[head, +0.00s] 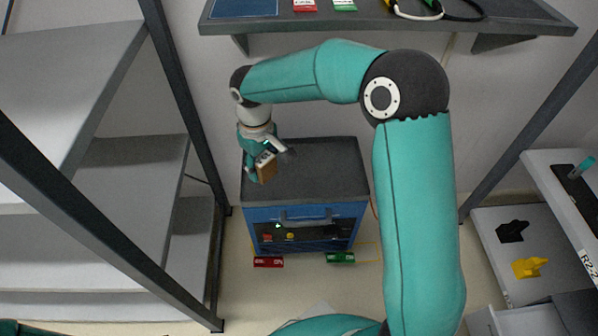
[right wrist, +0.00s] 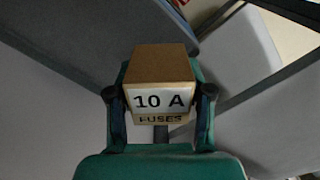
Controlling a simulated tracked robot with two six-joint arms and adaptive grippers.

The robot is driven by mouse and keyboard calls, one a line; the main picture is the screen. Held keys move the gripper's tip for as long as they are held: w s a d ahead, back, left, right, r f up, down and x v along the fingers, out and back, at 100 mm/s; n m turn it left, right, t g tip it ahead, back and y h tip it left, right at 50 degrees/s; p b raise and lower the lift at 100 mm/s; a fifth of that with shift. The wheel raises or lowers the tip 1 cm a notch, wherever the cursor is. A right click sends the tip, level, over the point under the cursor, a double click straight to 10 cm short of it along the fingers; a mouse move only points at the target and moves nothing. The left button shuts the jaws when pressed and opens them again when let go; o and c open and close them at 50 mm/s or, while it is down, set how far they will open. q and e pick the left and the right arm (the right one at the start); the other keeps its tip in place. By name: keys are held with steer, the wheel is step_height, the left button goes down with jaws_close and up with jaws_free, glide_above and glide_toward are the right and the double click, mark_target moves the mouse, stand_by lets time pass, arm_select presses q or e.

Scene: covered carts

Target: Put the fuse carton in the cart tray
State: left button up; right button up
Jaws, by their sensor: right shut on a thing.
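The fuse carton (right wrist: 160,88) is a small brown box with a white label reading "10 A" and "FUSES" in the right wrist view. My right gripper (head: 262,160) is shut on it, with a finger on either side. In the head view the carton (head: 267,172) hangs over the left part of the cart's dark top; the exact height is unclear. The blue cart (head: 261,215) has a flat dark cover (head: 320,165) and an open front. Small red and yellow things show inside, below the cover. The tray's floor is mostly hidden. My left gripper is out of view.
Grey shelves with dark posts (head: 185,110) stand at the left. A wall shelf (head: 500,15) hangs above the cart. A right-hand rack holds a black bin (head: 512,231) and a yellow thing (head: 530,267). Red (head: 268,262) and green (head: 340,258) markers lie before the cart.

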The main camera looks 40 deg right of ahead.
mark_target(293, 189)
steer(key=n, duration=0.2)
steer(key=d+n, duration=0.1)
steer(key=n, duration=0.1)
steer(key=d+n+p, duration=0.1)
steer(key=n, duration=0.2)
steer(key=shift+s+r, duration=0.15)
steer(key=shift+s, duration=0.1)
steer(key=s+d+n+p, duration=0.25)
steer(key=d+n, duration=0.25)
steer(key=n, duration=1.5)
steer(key=f+b, duration=0.1)
steer(key=f, duration=0.5)
steer(key=f+b, duration=0.1)
steer(key=f, duration=0.3)
steer(key=shift+w+a+b, duration=0.1)
steer(key=shift+w+b, duration=0.2)
steer(key=shift+w, duration=0.05)
steer(key=shift+f, duration=0.15)
steer(key=o, duration=1.2)
